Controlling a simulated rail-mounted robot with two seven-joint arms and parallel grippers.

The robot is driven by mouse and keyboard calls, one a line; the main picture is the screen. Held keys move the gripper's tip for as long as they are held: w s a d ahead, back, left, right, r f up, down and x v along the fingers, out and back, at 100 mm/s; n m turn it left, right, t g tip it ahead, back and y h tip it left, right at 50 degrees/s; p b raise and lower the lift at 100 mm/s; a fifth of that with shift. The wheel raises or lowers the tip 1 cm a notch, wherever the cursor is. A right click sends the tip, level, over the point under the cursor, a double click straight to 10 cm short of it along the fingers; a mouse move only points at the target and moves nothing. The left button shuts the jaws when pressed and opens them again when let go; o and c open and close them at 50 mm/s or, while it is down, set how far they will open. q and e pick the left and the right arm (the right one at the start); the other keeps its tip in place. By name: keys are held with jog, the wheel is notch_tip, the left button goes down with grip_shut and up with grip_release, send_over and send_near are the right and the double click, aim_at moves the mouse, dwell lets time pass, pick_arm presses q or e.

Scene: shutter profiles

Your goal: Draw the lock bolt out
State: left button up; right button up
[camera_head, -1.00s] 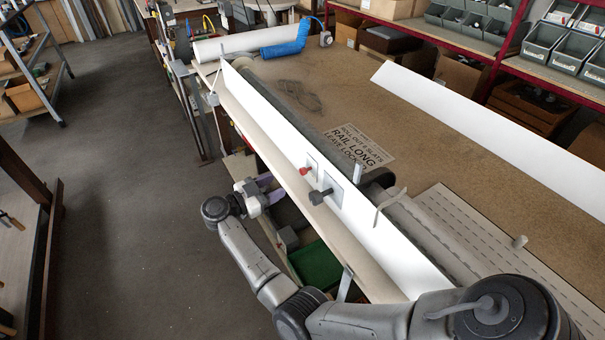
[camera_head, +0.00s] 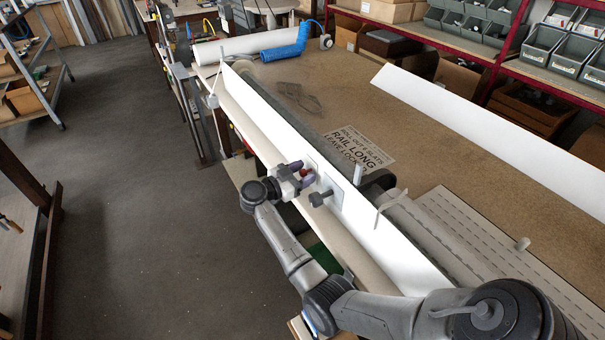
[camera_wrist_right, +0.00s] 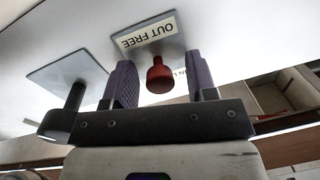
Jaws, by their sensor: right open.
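The lock bolt is a red knob (camera_wrist_right: 160,76) on a small plate labelled "OUT FREE" (camera_wrist_right: 148,38), set in a white upright panel (camera_head: 265,112). In the head view the red knob (camera_head: 304,172) shows small and partly covered by the gripper. My right gripper (camera_head: 300,174) is at the panel. In the right wrist view its two purple-grey padded fingers (camera_wrist_right: 162,82) are open, one on each side of the red knob, with gaps to both. My left gripper is not in view.
A dark knob (camera_head: 320,198) on its own plate sticks out close to the right gripper. It also shows in the right wrist view (camera_wrist_right: 68,105). The bench top (camera_head: 400,130) lies behind the panel, with a printed sign (camera_head: 356,148) on it.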

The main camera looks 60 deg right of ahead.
jog(key=shift+c, duration=0.5)
jog(key=c, duration=0.3)
grip_shut()
